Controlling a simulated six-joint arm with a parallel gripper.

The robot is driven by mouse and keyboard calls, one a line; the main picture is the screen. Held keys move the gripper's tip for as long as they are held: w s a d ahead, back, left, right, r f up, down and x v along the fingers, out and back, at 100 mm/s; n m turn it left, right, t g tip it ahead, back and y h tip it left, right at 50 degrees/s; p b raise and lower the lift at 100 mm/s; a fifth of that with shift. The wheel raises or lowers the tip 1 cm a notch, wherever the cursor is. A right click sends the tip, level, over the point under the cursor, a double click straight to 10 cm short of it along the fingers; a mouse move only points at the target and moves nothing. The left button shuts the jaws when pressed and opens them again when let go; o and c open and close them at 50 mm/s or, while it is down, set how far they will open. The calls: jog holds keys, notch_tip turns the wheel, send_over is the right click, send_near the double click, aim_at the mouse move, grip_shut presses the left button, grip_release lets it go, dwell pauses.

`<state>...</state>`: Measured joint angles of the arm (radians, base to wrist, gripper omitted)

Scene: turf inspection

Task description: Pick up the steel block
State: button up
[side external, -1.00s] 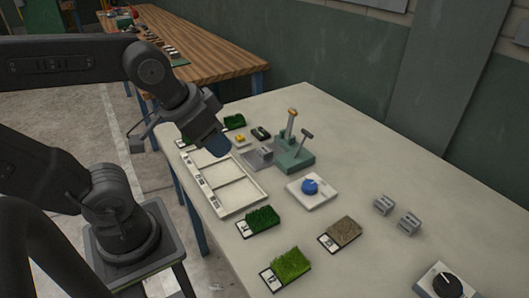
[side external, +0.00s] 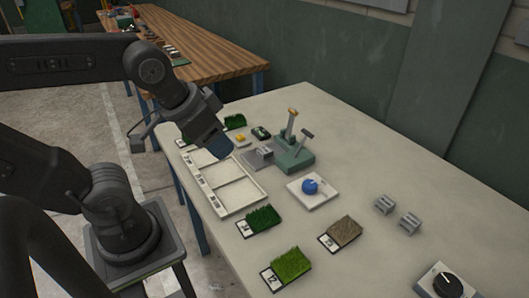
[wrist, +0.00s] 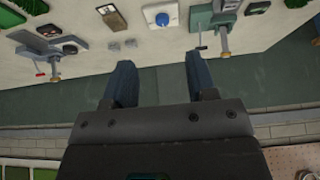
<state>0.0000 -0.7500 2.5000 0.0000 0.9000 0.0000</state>
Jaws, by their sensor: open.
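Two small grey metal-looking blocks, a left one (side external: 383,204) and a right one (side external: 409,223), stand close together on the right part of the pale table in the side view. The wrist view shows what look like the same pair, small near the upper left (wrist: 115,46) (wrist: 131,43). Another grey block (side external: 264,153) sits on a grey plate by the green device; I cannot tell which is the steel block. My gripper (side external: 220,147) has blue fingers and hangs over the white tray area, away from the pair. In the wrist view its fingers (wrist: 160,67) are apart with nothing between them.
A white compartment tray (side external: 258,190) lies below the gripper. A green device (side external: 294,155) with upright posts stands to its right. A blue knob (side external: 310,186) on a white plate, turf samples (side external: 259,219) and a black dial (side external: 447,285) are spread around. The table's far right is clear.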

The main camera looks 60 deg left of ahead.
jog(key=o, duration=0.3)
jog(key=shift+o, duration=0.2)
jog(key=m+g+y, duration=0.1)
jog(key=m+g, duration=0.5)
jog(key=m, duration=1.2)
send_over(265, 149)
jog(key=f, duration=1.7)
jog(key=shift+s+d+f, duration=0.3)
jog(key=shift+f, duration=0.05)
jog(key=shift+w+a+f, duration=0.1)
jog(key=shift+w+f, duration=0.05)
jog(key=shift+f, duration=1.35)
jog(key=shift+w+a+f, duration=0.1)
jog(key=shift+w+f, duration=0.05)
jog(key=shift+f, duration=1.3)
